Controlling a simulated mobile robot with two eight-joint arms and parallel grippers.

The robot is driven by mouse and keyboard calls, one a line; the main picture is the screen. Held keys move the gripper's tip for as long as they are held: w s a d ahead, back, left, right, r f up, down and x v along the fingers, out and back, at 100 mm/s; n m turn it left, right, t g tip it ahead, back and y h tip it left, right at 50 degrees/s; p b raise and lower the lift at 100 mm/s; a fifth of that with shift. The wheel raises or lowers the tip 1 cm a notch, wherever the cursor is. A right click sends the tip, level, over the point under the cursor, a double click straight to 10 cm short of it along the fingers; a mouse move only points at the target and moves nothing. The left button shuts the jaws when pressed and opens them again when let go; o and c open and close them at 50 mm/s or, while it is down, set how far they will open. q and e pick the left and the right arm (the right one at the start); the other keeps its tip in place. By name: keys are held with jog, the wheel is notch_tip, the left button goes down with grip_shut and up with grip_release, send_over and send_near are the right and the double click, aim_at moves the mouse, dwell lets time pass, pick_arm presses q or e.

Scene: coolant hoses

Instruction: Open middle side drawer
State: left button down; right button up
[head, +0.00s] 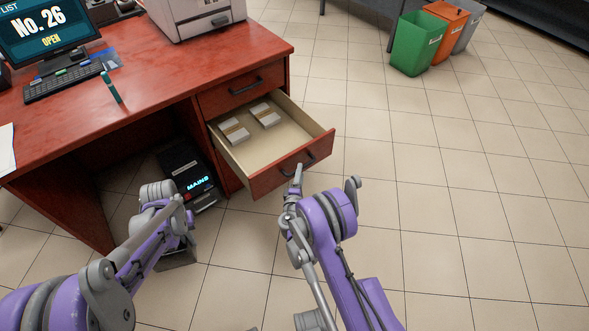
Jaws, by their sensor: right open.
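The red wooden desk (150,75) has a column of side drawers at its right end. The drawer below the top one, the middle side drawer (262,183), is pulled well out, and its pale inside shows two banded stacks of paper-like bundles (250,124). Its dark handle (297,163) is on the front panel. My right gripper (297,174) is at this handle, open; whether it touches the handle is unclear. My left gripper (177,257) is low in front of the desk, partly hidden by its own arm, and its fingers cannot be made out.
The top drawer (243,88) is shut. A black box marked MAINS (188,175) stands under the desk. A monitor (47,35), keyboard (65,82) and printer (198,15) are on top. Green, orange and grey bins (416,45) stand at the back right. The tiled floor at right is clear.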

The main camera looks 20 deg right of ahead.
pick_arm(q)
jog(key=shift+r, duration=0.25)
notch_tip(320, 180, down, 3)
jog(key=shift+r+b, duration=0.1)
jog(key=shift+b, duration=0.9)
jog(key=shift+w+f+b, duration=0.1)
jog(key=shift+f+b, duration=0.35)
jog(key=shift+f, duration=0.2)
pick_arm(e)
jog(key=v, duration=0.9)
jog(key=shift+r, duration=0.1)
